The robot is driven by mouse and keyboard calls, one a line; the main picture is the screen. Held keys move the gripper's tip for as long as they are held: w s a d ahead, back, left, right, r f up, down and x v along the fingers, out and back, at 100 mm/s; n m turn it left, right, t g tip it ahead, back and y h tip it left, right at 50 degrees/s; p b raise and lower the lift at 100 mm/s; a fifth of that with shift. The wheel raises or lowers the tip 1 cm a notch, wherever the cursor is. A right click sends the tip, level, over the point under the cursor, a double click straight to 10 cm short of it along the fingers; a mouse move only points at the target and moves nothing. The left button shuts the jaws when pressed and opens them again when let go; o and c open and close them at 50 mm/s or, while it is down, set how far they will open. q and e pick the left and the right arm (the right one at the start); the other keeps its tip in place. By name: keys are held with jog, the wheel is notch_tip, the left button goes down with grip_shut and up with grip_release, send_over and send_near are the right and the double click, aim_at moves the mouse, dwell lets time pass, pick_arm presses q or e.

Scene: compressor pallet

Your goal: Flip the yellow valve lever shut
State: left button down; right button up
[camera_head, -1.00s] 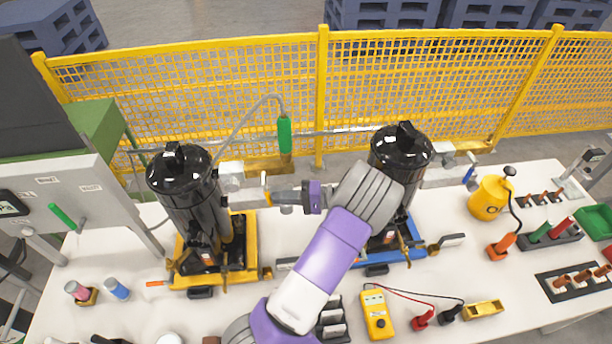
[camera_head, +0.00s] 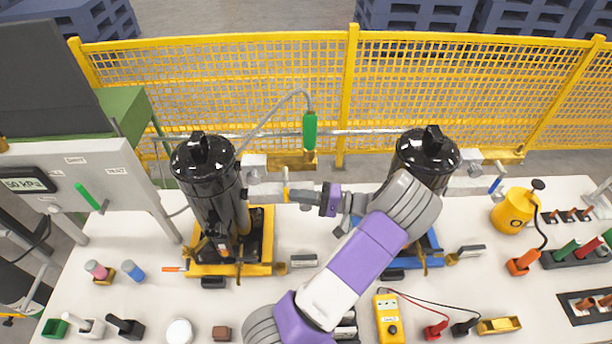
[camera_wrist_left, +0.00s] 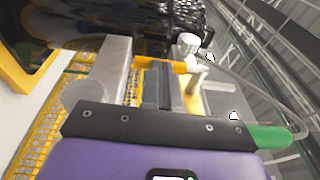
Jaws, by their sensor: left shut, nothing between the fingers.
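The yellow valve lever (camera_head: 286,184) stands out from the pipe beside the left black cylinder (camera_head: 209,188). In the left wrist view, the yellow lever (camera_wrist_left: 165,65) lies across the picture just beyond the fingertips. My left gripper (camera_head: 297,193) comes in from the right and points left at the lever. Its fingers are shut and empty, with their tips close beside the lever; I cannot tell whether they touch it. The left gripper (camera_wrist_left: 160,80) also shows in its wrist view. My right gripper is not in view.
A second black cylinder (camera_head: 425,158) stands behind my wrist. A green-handled part (camera_head: 310,131) hangs above the pipe. A gauge panel (camera_head: 95,185) with a display stands at left. A yellow mesh fence (camera_head: 240,85) runs behind the table, and a yellow meter (camera_head: 388,315) lies in front.

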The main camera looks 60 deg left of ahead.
pick_arm(q)
jog(key=v, duration=1.4)
jog(key=shift+r, duration=0.3)
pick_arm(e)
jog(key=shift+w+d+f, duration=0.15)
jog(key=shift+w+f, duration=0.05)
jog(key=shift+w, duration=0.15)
